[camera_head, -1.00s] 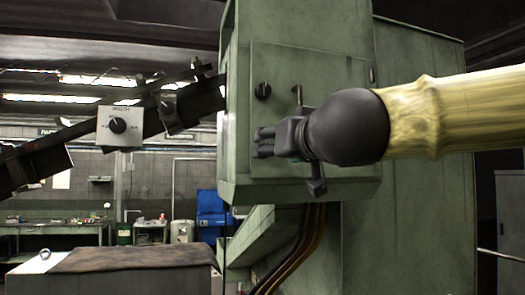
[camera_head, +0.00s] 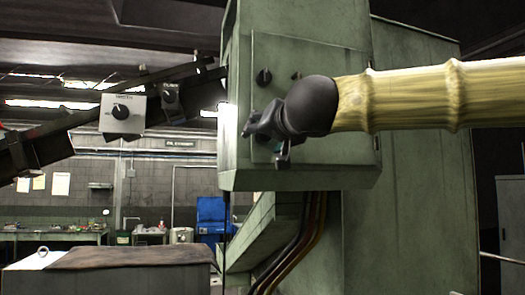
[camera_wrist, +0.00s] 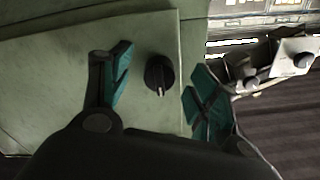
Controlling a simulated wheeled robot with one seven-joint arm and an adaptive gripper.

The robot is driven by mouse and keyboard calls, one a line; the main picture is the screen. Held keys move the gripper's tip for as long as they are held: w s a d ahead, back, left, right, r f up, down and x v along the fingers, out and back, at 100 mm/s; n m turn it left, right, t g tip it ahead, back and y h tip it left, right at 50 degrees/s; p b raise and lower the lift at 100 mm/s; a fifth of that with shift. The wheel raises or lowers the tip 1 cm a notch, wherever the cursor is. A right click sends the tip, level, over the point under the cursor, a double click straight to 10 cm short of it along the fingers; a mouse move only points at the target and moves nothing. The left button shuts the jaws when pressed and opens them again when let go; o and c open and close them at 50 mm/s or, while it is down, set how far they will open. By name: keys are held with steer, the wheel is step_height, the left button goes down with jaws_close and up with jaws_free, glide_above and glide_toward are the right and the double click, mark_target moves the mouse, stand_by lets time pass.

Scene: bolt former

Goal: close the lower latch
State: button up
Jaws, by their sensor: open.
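The green cabinet (camera_head: 330,45) carries a door panel with a dark upper knob latch (camera_head: 264,77) near its left edge. My gripper (camera_head: 256,122) is lower on the same edge and hides much of the panel there. In the wrist view a black knob latch (camera_wrist: 159,73) with a pale pointer mark facing down shows between my gripper's two teal-padded fingers (camera_wrist: 160,88). The fingers are spread apart, with visible room on both sides of the knob. It seems to be the lower latch, judging by the gripper's height. I cannot tell how deep the fingertips reach around it.
A sloping dark conveyor frame (camera_head: 70,135) with a white knob box (camera_head: 123,112) stands left of the cabinet; the box also shows in the wrist view (camera_wrist: 297,57). Dark cables (camera_head: 308,235) hang under the cabinet. A covered block (camera_head: 130,257) stands at lower left.

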steer(key=shift+d+m+b, duration=0.1)
steer(key=shift+m+b, duration=2.35)
steer(key=shift+m, duration=1.15)
jaws_close()
